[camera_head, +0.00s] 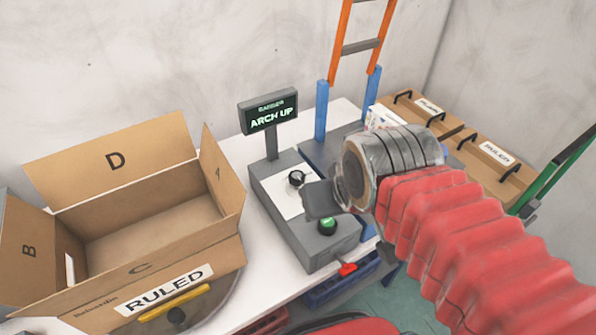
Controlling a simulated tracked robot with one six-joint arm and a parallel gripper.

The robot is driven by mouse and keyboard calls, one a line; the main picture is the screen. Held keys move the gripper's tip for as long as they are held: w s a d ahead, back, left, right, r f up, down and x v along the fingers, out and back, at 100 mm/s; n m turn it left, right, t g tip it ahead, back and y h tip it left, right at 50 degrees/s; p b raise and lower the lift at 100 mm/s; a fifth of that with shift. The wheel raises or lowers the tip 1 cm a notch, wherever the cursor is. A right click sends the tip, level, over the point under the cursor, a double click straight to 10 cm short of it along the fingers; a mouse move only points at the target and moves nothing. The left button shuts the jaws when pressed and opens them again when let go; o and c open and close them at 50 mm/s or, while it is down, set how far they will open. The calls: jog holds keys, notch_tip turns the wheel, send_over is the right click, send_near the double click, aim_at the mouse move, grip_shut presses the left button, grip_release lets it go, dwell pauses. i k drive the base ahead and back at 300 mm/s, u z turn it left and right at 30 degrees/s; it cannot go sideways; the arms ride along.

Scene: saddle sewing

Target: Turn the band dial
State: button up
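A grey control console (262,185) stands on the white table with a white panel on its top. A black dial (297,178) with a light mark sits on that panel; I take it to be the band dial, though I can read no label. My gripper (316,198), a dark grey block at the end of my red-sleeved arm, is just right of and in front of the dial, over the console. It hides part of the console top. I cannot tell whether it touches the dial, or whether its fingers are apart.
A small display (268,111) on a post reads "ARCH UP". A green button (327,226) and a red lever (347,268) are at the console's front. An open cardboard box (200,258) marked "RULED" stands left. An orange and blue frame (321,110) rises behind, with wooden boxes (480,150) at right.

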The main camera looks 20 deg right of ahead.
aim_at(297, 178)
jog(key=z, duration=0.5)
jog(key=k, duration=1.6)
jog(key=u, duration=0.7)
jog(key=i, duration=1)
jog(key=u, duration=0.05)
